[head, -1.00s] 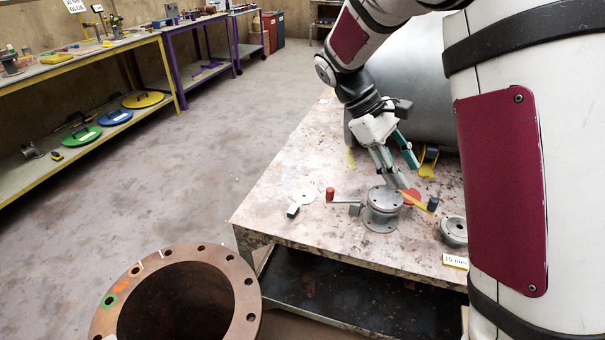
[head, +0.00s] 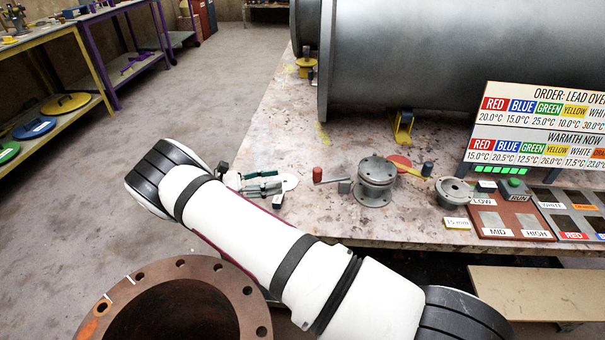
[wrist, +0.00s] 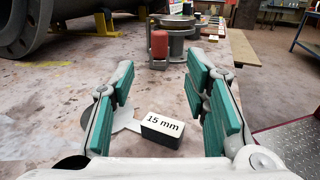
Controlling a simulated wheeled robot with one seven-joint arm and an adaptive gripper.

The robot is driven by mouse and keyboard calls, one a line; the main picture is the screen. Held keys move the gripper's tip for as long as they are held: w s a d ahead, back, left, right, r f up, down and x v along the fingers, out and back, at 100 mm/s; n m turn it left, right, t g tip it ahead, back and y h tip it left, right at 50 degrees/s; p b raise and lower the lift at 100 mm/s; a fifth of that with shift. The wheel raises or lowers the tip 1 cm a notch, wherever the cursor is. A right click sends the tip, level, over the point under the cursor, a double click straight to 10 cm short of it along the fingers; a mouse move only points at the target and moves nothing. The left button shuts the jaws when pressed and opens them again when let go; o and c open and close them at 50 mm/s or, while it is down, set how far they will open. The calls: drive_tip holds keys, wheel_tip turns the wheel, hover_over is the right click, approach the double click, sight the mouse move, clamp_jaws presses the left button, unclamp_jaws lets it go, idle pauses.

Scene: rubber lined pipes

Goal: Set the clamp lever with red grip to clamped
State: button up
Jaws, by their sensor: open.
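The clamp lever's red grip (head: 317,175) stands upright on the left side of a round grey flanged fixture (head: 375,180) on the stone bench. Its grey arm runs from the grip toward the fixture. In the wrist view the red grip (wrist: 159,44) is ahead, in front of the fixture (wrist: 178,38), beyond the fingertips. My gripper (head: 277,183) is open and empty, left of the red grip and apart from it, with its teal fingers pointing right. In the wrist view the fingers (wrist: 160,88) are spread wide on both sides.
A "15 mm" block (wrist: 162,129) and a thin grey plate (head: 290,182) lie by the fingers. A yellow lever with a dark grip (head: 428,169) is on the fixture's right. A large grey pipe (head: 420,60) lies behind. A rusty flange (head: 245,290) stands in front of the bench.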

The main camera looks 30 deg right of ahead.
sight(317, 173)
drive_tip(key=p+x, duration=0.1)
drive_tip(key=x, duration=1.2)
drive_tip(key=shift+d+p, duration=0.3)
clamp_jaws()
